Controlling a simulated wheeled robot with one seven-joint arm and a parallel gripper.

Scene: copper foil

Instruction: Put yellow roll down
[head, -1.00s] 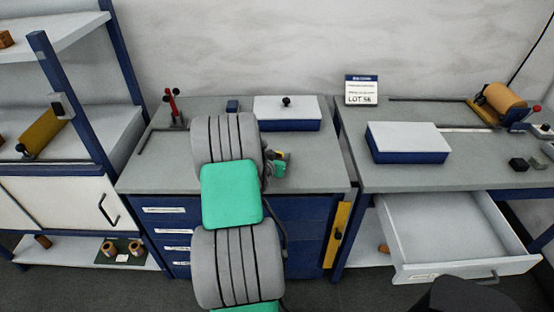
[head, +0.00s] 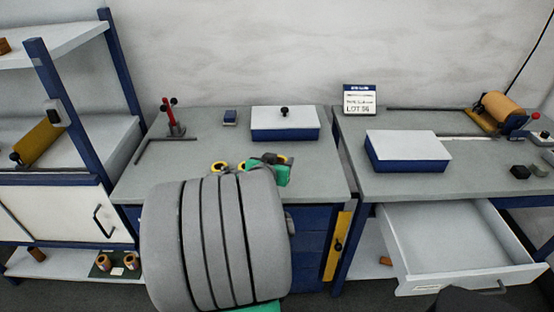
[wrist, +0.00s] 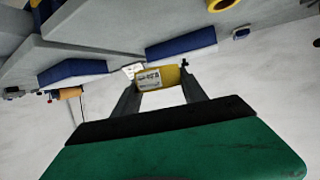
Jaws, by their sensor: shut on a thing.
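The yellow roll (wrist: 173,75) is between the two fingers of my gripper (wrist: 160,78) in the wrist view, with a pale printed label on it. In the head view my gripper (head: 268,159) is over the front middle of the left bench, partly hidden behind my large grey arm link. Whether the roll touches the benchtop cannot be told.
A white-lidded blue box (head: 285,123) stands behind my gripper. A small blue block (head: 230,117) and a red-topped stand (head: 172,118) are further left. The left bench top (head: 180,160) is mostly bare. An open drawer (head: 455,240) juts from the right bench.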

